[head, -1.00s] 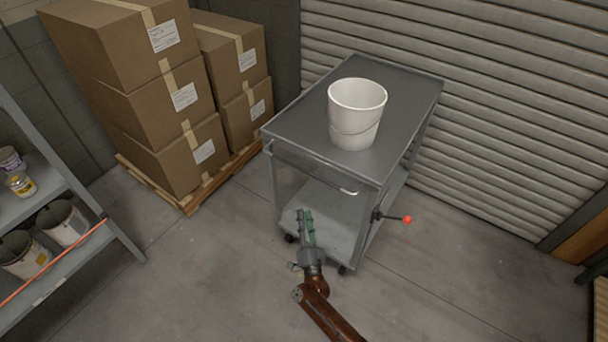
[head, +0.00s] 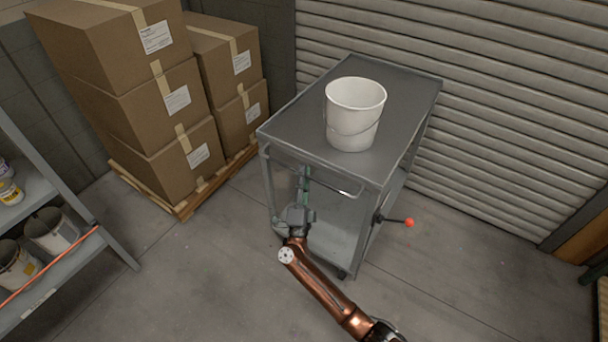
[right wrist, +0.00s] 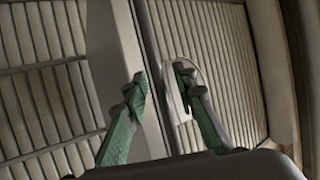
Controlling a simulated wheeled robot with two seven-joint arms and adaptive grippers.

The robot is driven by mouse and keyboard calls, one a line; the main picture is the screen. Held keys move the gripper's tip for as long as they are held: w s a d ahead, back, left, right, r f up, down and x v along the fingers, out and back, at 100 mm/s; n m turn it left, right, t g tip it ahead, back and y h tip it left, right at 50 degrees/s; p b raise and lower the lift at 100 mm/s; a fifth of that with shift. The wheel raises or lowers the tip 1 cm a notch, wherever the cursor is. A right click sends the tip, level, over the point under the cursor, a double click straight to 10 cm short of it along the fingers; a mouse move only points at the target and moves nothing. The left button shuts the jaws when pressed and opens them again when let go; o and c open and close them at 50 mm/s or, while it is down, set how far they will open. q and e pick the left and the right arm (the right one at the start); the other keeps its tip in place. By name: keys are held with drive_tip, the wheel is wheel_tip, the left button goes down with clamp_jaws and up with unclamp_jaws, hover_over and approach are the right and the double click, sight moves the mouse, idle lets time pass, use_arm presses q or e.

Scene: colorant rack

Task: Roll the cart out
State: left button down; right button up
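The grey metal cart (head: 400,90) stands against the shutter, with a lower shelf (head: 325,225), a bar handle (head: 318,181) along its near side and a lever with a red knob (head: 409,222) at its right. A white bucket (head: 355,115) stands upright on its top. My right gripper (head: 304,174) is at the cart's near side, by the left part of the handle. In the right wrist view its green fingers (right wrist: 158,88) are apart, with part of the cart and the white bucket beyond them. My left gripper is out of view.
Stacked cardboard boxes (head: 165,100) stand on a wooden pallet (head: 185,205) left of the cart. A shelf unit (head: 75,245) with paint cans is at the far left. The shutter (head: 490,120) closes off the back. Floor in front and to the right is clear.

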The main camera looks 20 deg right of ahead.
clamp_jaws()
idle(0.7)
